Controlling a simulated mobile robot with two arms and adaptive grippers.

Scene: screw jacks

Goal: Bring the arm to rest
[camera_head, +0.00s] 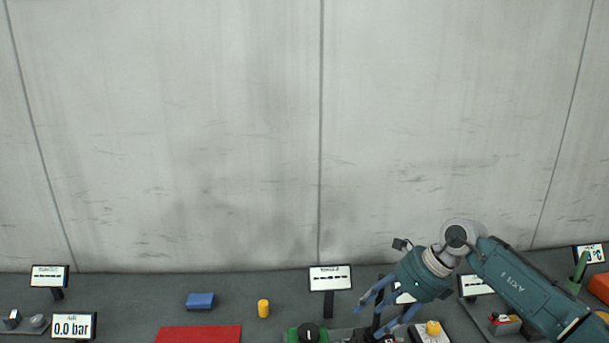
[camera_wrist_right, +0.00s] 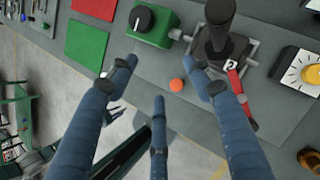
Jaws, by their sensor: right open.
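My right arm (camera_head: 520,285) comes in from the right in the head view. My right gripper (camera_head: 385,315) points down and to the left over the front part of the bench. My left gripper is out of view.
The bench also holds a red mat (camera_head: 198,334), a blue block (camera_head: 200,301), a yellow cylinder (camera_head: 263,308) and several small display signs, one reading 0.0 bar (camera_head: 74,326). A yellow knob on a white box (camera_head: 433,328) stands right of the gripper. A concrete wall (camera_head: 300,130) closes the back.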

